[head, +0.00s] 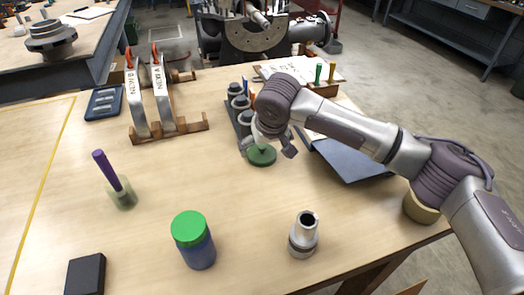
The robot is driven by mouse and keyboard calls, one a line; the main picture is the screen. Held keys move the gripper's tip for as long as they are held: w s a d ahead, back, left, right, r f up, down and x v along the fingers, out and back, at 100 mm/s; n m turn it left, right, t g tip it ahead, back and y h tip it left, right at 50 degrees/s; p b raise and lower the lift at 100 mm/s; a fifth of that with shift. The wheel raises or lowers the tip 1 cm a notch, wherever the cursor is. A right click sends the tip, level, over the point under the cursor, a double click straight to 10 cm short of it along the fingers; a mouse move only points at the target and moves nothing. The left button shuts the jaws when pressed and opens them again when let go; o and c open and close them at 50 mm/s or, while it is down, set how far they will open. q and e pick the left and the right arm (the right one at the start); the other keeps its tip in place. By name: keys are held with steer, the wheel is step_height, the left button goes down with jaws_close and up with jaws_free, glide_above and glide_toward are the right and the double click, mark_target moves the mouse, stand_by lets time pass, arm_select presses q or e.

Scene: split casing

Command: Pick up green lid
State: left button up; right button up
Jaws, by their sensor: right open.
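A dark green round piece (262,156) lies on the wooden table near the middle, directly under my right gripper (267,149). The gripper points down and is open, with its fingers apart on either side of the piece. I cannot tell whether they touch it. The gripper hides the top of the piece. A bright green lid (189,227) sits on a blue jar (200,254) at the front of the table, apart from the gripper. My left gripper is not in view.
A metal cylinder (303,238) stands front right, a purple-handled tool (110,172) left, and a black block (86,273) front left. Behind stand a rack with metal arms (165,128) and a holder with grey parts (232,118). A dark sheet (352,160) lies right.

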steer(key=shift+x, duration=1.2)
steer(key=c, duration=0.7)
steer(key=shift+c, duration=0.2)
steer(key=shift+r, duration=0.15)
